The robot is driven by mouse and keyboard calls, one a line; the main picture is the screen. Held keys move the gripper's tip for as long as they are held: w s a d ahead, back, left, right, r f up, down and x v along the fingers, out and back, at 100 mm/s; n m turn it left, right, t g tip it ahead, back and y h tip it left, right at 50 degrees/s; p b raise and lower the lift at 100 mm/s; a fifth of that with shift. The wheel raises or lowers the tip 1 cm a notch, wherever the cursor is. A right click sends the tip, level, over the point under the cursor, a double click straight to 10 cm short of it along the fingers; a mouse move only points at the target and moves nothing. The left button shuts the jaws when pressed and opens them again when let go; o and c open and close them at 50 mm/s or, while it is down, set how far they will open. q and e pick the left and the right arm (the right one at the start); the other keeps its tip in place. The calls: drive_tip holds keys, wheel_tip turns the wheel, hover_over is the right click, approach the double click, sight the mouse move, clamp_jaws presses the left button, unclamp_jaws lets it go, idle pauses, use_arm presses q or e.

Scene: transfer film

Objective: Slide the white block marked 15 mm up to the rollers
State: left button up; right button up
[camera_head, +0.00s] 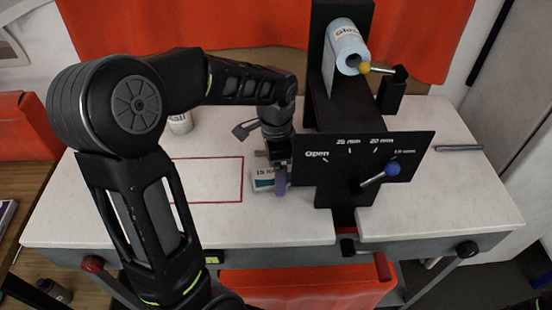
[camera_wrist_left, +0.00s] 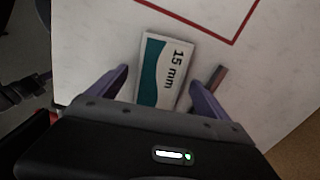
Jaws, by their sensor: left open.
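The white block marked 15 mm (camera_head: 262,176), with a teal patch, lies on the table just left of the black machine. In the left wrist view the block (camera_wrist_left: 165,68) lies between the two purple fingers. My left gripper (camera_head: 281,178) is open, with one finger on each side of the block; whether they touch it is unclear. The black machine's front panel (camera_head: 335,170) reads Open, 25 mm, 20 mm and a partly unclear last mark. Its blue-knobbed lever (camera_head: 391,169) points up and right. The rollers cannot be made out. My right gripper is out of view.
A red-outlined rectangle (camera_head: 242,186) on the white table is left of the block, partly behind my arm. A white can (camera_head: 180,123) stands behind it. A light-blue roll (camera_head: 348,50) and a yellow-knobbed crank (camera_head: 365,68) are atop the machine. A dark bar (camera_wrist_left: 216,80) lies by one finger.

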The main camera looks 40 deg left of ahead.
use_arm(q)
drive_tip(key=shift+f, duration=0.25)
drive_tip(key=c, duration=1.5)
drive_tip(key=shift+c, duration=0.2)
drive_tip(key=shift+w+d, duration=0.1)
drive_tip(key=shift+d, duration=0.05)
drive_tip(key=shift+w+d, duration=0.35)
drive_tip(key=shift+d, duration=0.1)
